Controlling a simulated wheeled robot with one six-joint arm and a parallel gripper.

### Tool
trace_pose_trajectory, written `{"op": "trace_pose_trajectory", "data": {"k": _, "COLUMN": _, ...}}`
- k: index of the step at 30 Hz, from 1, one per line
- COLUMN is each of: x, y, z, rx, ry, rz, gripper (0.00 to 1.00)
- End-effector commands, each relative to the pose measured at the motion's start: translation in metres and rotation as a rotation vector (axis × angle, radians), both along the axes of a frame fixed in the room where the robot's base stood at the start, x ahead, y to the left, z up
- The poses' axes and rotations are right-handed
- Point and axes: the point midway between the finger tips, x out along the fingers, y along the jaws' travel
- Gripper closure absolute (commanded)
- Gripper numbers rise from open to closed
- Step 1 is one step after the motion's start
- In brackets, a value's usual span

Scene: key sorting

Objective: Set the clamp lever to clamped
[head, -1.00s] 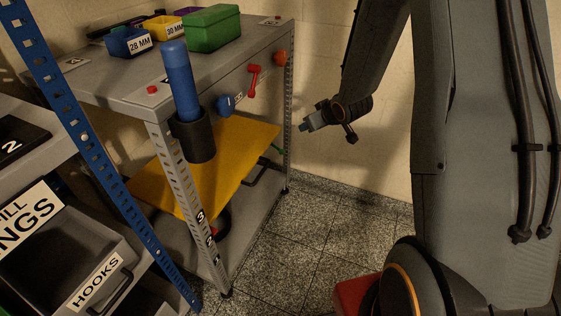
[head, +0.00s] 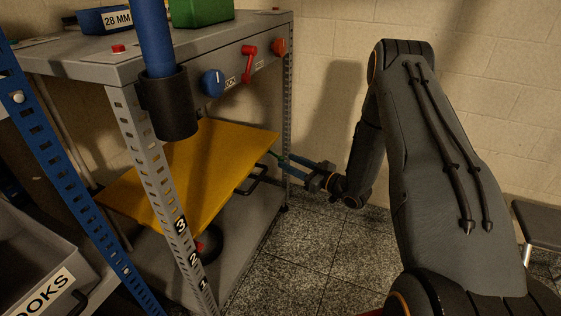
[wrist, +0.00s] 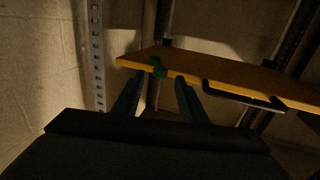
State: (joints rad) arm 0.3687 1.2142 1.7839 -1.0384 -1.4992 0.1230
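A small green lever (head: 276,152) sits at the right-hand edge of the yellow shelf board (head: 215,160); I take it to be the clamp lever. In the wrist view the green lever (wrist: 157,66) shows at the near corner of the yellow board (wrist: 205,72). My gripper (head: 284,162) reaches in from the right, close to the lever. In the wrist view my gripper (wrist: 156,92) has its two fingers spread, with the lever ahead between them and nothing visibly held. Whether a finger touches the lever, and its exact setting, I cannot tell.
A black handle (head: 254,180) is on the board's front edge. A perforated post (head: 288,130) stands beside my gripper. Floor (head: 310,245) right of the bench is open.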

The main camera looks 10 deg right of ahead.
Motion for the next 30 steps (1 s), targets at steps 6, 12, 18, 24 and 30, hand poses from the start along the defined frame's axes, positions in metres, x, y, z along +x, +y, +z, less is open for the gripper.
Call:
{"op": "trace_pose_trajectory", "data": {"k": 6, "x": 0.026, "y": 0.021, "z": -0.001, "rx": -0.002, "ry": -0.001, "rz": 0.001, "gripper": 0.61}}
{"op": "trace_pose_trajectory", "data": {"k": 12, "x": 0.037, "y": 0.029, "z": -0.001, "rx": -0.001, "ry": 0.001, "rz": 0.0, "gripper": 0.61}}
{"op": "trace_pose_trajectory", "data": {"k": 18, "x": 0.039, "y": 0.03, "z": 0.0, "rx": 0.0, "ry": 0.001, "rz": -0.002, "gripper": 0.61}}
{"op": "trace_pose_trajectory", "data": {"k": 24, "x": 0.039, "y": 0.03, "z": 0.0, "rx": -0.001, "ry": 0.001, "rz": -0.001, "gripper": 0.81}}
{"op": "trace_pose_trajectory", "data": {"k": 30, "x": 0.038, "y": 0.03, "z": 0.0, "rx": 0.0, "ry": 0.001, "rz": -0.001, "gripper": 1.0}}
